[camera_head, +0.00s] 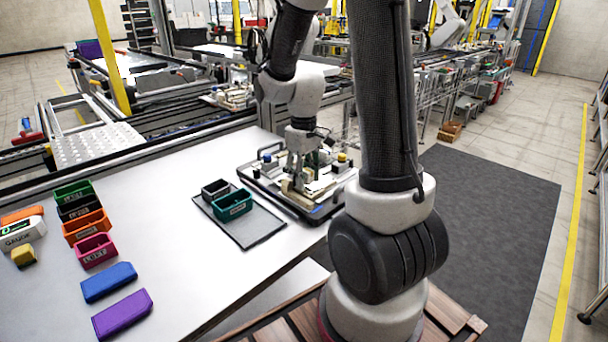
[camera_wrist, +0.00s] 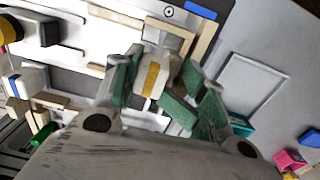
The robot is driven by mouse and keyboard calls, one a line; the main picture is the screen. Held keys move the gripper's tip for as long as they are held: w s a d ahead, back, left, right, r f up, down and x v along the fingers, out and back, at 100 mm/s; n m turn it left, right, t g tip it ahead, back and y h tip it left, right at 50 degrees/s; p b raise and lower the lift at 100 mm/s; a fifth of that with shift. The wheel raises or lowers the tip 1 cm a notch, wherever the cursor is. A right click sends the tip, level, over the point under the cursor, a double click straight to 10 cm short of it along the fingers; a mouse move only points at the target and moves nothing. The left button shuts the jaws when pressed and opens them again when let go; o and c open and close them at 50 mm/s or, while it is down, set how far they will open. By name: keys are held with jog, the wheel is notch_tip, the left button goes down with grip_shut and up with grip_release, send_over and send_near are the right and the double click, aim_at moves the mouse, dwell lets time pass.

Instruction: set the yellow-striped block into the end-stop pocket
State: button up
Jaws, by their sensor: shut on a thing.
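The yellow-striped block (camera_wrist: 152,78) is pale with a yellow stripe and sits between the green finger pads of my gripper (camera_wrist: 155,83) in the wrist view. My gripper (camera_head: 301,180) is shut on it, low over the dark-rimmed pallet fixture (camera_head: 285,204) in the head view. A pocket of tan strips (camera_wrist: 178,27) lies just above and around the block's far end in the wrist view. I cannot tell whether the block touches the strips or the pallet floor. In the head view the block is largely hidden by the gripper.
A grey tray (camera_head: 258,228) beside the pallet holds a teal bin (camera_head: 234,205) and a dark bin (camera_head: 215,188). Several coloured bins and blocks stand at the table's left, including a blue block (camera_head: 109,282) and a purple block (camera_head: 122,314). Other fixtures stand on the pallet close to my gripper.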

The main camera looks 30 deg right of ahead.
jog(key=shift+s+f, duration=0.1)
jog(key=shift+f, duration=0.15)
jog(key=o, duration=1.7)
jog(key=shift+r, duration=0.15)
notch_tip(320, 180, up, 12)
jog(key=s+a+r+m+t, duration=0.1)
jog(key=s+r+t, duration=0.1)
jog(key=s, duration=0.5)
jog(key=s+a+r+m+t, duration=0.1)
jog(key=s+a+r+t, duration=0.1)
jog(key=s, duration=0.6)
jog(key=shift+s+a+r+m, duration=0.15)
jog(key=shift+s+r+m, duration=0.15)
jog(key=shift+r, duration=0.55)
